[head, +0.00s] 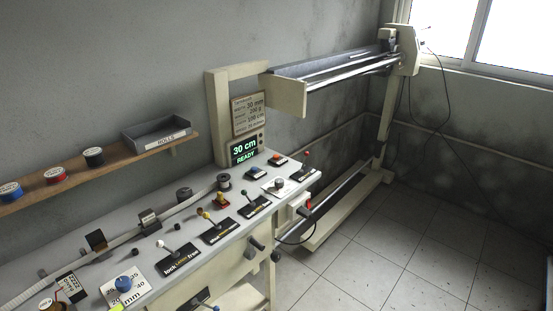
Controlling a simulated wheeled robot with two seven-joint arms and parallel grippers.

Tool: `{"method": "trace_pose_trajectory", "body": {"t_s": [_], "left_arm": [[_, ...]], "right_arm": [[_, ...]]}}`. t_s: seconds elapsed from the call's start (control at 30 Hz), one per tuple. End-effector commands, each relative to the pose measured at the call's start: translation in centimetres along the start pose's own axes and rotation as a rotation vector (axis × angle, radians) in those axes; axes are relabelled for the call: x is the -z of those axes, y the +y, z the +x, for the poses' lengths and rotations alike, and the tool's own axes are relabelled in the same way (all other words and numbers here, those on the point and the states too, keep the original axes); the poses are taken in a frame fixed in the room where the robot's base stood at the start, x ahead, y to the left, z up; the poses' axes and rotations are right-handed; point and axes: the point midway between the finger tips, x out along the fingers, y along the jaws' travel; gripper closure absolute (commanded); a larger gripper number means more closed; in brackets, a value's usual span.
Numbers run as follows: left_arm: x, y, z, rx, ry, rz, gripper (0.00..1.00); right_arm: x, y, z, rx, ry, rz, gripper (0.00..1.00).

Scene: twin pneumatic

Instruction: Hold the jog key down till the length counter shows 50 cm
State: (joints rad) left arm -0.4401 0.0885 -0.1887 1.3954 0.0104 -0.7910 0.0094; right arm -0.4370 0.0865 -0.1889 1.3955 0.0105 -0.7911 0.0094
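The length counter (244,149) is a display on the upright post at the console's far end. It reads "30 cm" and "READY" in green. At the console's far end are a blue key (256,170) on a dark base, a red-orange key (277,159), and a dark knob (280,182) on a white plate. Their labels are too small to read, so I cannot tell which is the jog key. Neither of my grippers is in view.
Several levers stand along the console (110,262), including white (162,244), yellow (207,215) and green (244,192) ones. A shelf (110,169) with spools and a grey tray (157,133) is on the wall. A long-railed frame stands behind. The tiled floor at right is clear.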

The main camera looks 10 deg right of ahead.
Motion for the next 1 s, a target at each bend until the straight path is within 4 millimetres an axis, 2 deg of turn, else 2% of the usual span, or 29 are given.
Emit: {"method": "trace_pose_trajectory", "body": {"t_s": [0.07, 0.27, 0.7, 1.0], "left_arm": [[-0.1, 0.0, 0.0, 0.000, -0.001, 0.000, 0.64], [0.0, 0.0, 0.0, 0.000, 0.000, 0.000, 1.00], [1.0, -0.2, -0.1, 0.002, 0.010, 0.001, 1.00], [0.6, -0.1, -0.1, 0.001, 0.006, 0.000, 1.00]], "right_arm": [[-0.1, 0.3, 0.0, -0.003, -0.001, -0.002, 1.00], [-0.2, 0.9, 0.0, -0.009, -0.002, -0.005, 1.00], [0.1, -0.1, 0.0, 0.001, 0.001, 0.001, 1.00], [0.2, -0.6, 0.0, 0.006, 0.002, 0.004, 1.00]]}}
